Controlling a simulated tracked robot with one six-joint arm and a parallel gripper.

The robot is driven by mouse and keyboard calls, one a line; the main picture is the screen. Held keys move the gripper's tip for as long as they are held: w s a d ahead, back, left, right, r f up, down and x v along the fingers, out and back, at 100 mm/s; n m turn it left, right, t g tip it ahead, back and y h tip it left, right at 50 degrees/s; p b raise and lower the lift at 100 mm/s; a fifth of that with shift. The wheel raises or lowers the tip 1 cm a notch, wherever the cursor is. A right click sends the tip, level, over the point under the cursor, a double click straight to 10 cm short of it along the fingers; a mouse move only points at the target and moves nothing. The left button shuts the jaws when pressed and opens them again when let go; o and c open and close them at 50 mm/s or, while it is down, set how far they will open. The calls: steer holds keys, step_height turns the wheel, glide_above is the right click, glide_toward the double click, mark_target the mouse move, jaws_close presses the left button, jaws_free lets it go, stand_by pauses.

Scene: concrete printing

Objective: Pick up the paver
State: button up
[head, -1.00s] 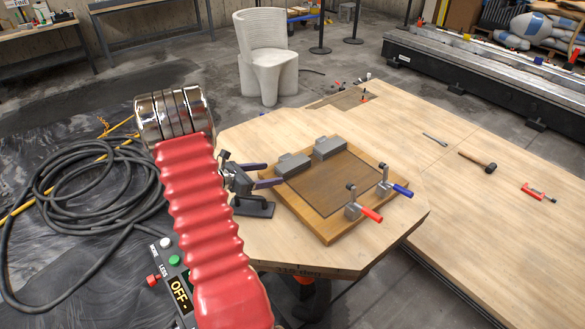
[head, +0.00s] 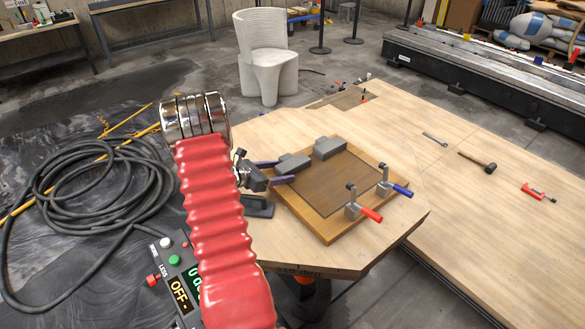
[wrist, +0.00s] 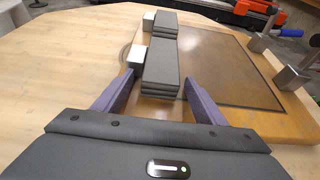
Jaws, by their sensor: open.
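Two grey layered pavers lie on a framed wooden board (head: 325,231). The nearer paver (head: 293,164) also shows in the wrist view (wrist: 163,66); the farther paver (head: 328,147) is behind it in the wrist view (wrist: 165,23). I cannot tell which one the task means. My gripper (head: 276,172) is open and empty, with purple fingers. In the wrist view my gripper (wrist: 158,88) has its fingertips on either side of the nearer paver's near end, with gaps showing. I cannot tell whether the fingers are level with it.
A red-handled clamp (head: 366,212) and a blue-handled clamp (head: 396,188) stand on the board's right side. Pale blocks (wrist: 138,57) sit left of the pavers. A hammer (head: 478,162), a wrench (head: 435,139) and a red tool (head: 538,193) lie on the table to the right.

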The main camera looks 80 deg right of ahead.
steer(key=shift+c, duration=0.2)
stand_by(0.3)
steer(key=c, duration=1.5)
